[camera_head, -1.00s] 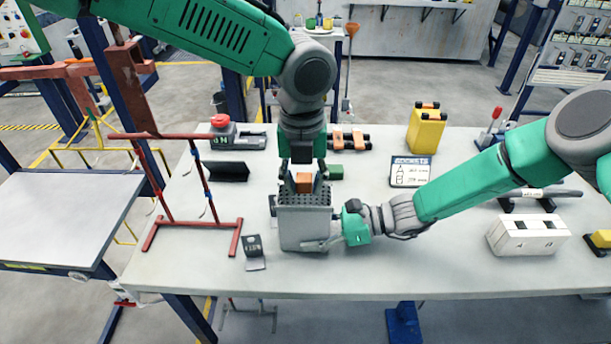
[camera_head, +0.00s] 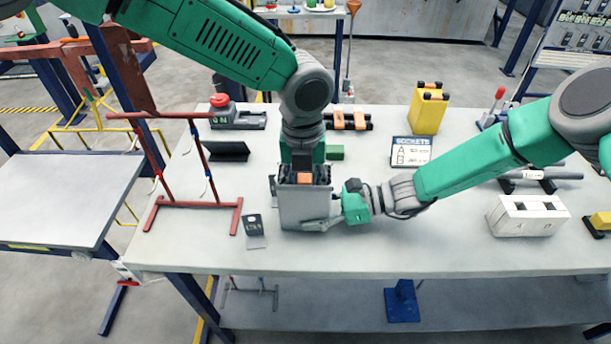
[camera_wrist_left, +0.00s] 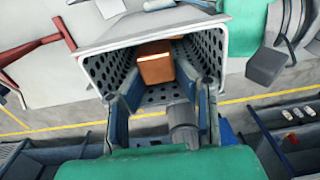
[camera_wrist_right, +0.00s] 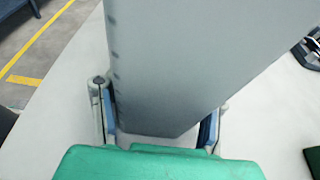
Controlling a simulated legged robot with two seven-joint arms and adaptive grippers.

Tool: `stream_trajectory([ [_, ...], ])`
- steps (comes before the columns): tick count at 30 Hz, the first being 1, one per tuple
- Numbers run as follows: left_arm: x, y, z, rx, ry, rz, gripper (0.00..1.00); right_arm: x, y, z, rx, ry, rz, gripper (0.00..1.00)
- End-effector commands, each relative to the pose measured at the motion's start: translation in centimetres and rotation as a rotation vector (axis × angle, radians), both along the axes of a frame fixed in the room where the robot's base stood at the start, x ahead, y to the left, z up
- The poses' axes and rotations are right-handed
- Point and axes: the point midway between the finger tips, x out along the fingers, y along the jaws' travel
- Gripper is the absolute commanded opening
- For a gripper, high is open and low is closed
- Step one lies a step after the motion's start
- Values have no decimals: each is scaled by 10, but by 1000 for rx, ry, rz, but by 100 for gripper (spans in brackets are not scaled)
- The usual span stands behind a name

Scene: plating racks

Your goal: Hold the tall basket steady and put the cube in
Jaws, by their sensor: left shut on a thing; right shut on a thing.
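The tall grey basket (camera_head: 304,210) stands upright on the table, and its perforated inside shows in the left wrist view (camera_wrist_left: 215,62). My left gripper (camera_head: 304,178) points down into the basket's mouth, shut on the orange-brown cube (camera_wrist_left: 155,64). The cube also shows in the head view (camera_head: 304,178), at about rim height. My right gripper (camera_head: 335,212) comes from the right, low on the basket, and is shut on it. In the right wrist view its fingers (camera_wrist_right: 160,115) lie on either side of the basket's wall (camera_wrist_right: 190,60).
A red frame (camera_head: 190,203) and a small dark-labelled stand (camera_head: 254,230) are left of the basket. A green block (camera_head: 335,152) lies behind it. A white socket block (camera_head: 527,216) and yellow canister (camera_head: 427,112) are to the right. The front table strip is clear.

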Motion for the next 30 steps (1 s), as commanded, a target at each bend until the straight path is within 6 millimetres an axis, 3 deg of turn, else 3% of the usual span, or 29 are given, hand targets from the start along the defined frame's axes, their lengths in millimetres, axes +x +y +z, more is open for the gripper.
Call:
stream_trajectory([
  [8,0,0,-1,-1,-1,0,0,-1,0,-2,-3,2,0,16],
  [9,0,0,-1,-1,-1,0,37,-1,0,-2,-3,2,0,16],
  [10,0,0,-1,-1,-1,0,47,-1,0,-2,-3,2,0,16],
  [11,0,0,-1,-1,-1,0,51,-1,0,-2,-2,2,0,16],
  [22,0,0,4,-1,-1,0,51,-1,-1,-1,-3,1,0,16],
  [30,1,0,51,-1,-4,1,51,-1,-1,-1,-3,1,0,16],
])
